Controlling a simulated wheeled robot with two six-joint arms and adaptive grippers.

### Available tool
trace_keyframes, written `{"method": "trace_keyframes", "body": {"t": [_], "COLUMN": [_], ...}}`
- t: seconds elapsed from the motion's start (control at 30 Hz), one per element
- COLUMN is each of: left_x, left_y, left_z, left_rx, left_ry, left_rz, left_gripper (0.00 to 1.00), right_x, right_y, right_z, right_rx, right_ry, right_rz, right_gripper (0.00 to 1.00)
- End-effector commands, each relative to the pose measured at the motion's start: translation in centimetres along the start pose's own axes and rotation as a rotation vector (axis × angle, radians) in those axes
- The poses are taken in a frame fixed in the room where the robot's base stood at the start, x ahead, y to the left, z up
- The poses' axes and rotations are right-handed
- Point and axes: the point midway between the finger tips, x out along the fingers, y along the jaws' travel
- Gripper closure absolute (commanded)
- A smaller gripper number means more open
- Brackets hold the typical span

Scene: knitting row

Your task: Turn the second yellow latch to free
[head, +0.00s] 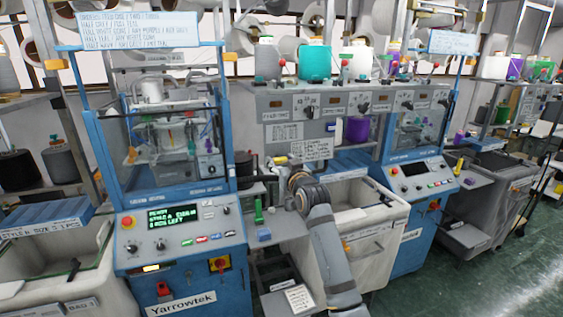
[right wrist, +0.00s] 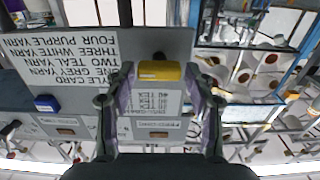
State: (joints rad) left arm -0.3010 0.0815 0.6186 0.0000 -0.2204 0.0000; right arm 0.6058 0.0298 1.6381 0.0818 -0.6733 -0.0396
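A yellow latch (head: 281,160) shows just beyond my right gripper, under the grey panel in the middle of the row. In the right wrist view the yellow latch (right wrist: 160,70) lies crosswise between the fingertips, with no clear gap on either side. My right gripper (right wrist: 160,76) appears shut on it; it also shows in the head view (head: 288,168), reaching in from below. A small yellow piece (head: 131,155) is on the left blue machine and another (head: 458,165) is by the right one. My left gripper is out of view.
A blue machine (head: 180,265) with a lit display stands left, another (head: 415,210) right. A white bin (head: 365,222) is beside my right arm. Above are the style card (head: 311,149) and yarn cones (head: 315,62). A blue block (right wrist: 47,103) shows in the wrist view.

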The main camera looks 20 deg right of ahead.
Motion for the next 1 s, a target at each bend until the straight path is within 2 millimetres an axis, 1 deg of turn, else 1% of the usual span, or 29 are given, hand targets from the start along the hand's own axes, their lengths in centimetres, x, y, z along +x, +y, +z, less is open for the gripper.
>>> {"method": "trace_keyframes", "body": {"t": [0.03,0.27,0.47,0.67,0.87,1.0], "left_x": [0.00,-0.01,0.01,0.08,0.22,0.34], "left_y": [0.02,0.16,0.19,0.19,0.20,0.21], "left_z": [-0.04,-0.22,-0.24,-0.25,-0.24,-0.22], "left_rx": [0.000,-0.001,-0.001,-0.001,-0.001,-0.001], "left_ry": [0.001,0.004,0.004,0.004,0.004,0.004], "left_rz": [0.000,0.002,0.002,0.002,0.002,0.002], "left_gripper": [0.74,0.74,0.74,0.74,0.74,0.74], "right_x": [-0.01,-0.01,-0.01,0.01,0.03,0.03], "right_y": [0.00,0.00,0.00,-0.04,-0.11,-0.17], "right_z": [0.02,0.02,0.04,0.06,0.09,0.12], "right_rx": [0.000,0.000,-0.012,-0.084,-0.233,-0.364], "right_ry": [0.000,-0.001,-0.001,-0.001,-0.001,-0.001], "right_rz": [0.000,0.000,0.000,0.000,0.000,0.000], "right_gripper": [0.57,0.88,0.88,0.88,0.88,0.88]}}
